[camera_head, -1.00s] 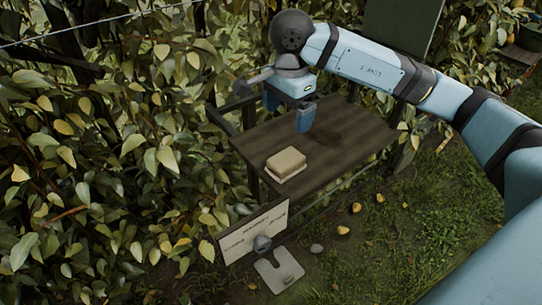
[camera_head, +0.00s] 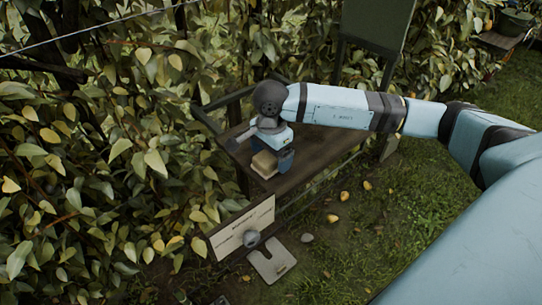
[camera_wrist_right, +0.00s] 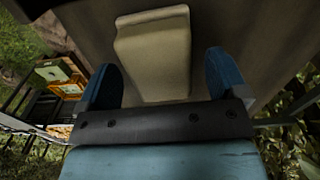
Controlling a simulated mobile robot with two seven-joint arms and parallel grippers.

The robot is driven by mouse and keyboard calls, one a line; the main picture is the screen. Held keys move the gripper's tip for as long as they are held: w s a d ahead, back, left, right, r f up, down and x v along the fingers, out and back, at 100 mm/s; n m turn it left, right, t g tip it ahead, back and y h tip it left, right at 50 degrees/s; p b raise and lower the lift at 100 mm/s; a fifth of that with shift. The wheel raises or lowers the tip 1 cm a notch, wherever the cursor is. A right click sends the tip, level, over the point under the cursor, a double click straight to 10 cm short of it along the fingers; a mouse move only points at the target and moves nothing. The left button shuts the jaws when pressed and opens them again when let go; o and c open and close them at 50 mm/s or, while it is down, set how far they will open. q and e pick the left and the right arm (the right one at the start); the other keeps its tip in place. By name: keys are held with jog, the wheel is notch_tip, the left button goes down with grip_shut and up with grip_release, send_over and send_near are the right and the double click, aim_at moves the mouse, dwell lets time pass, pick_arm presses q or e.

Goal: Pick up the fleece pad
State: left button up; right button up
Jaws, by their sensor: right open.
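The fleece pad (camera_head: 264,161) is a cream, block-shaped pad lying on the dark wooden table (camera_head: 315,150). My right gripper (camera_head: 266,170) is low over the table, right at the pad, with its blue fingers on either side of it. In the right wrist view the pad (camera_wrist_right: 155,58) shows between and beyond the two open fingers (camera_wrist_right: 165,72), with a gap on each side. Part of the pad is hidden by the gripper in the head view. My left gripper is not in view.
A pale sign board (camera_head: 243,229) stands before the table, with a grey plate (camera_head: 271,260) on the grass. Dense leafy branches (camera_head: 90,160) crowd the left side. Several fallen pears lie on the grass. Yellow crates (camera_wrist_right: 68,88) show in the wrist view.

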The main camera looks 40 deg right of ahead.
jog(key=shift+f, duration=0.2)
jog(key=c, duration=1)
jog(key=shift+r, duration=0.15)
notch_tip(320, 180, up, 20)
jog(key=b, duration=0.3)
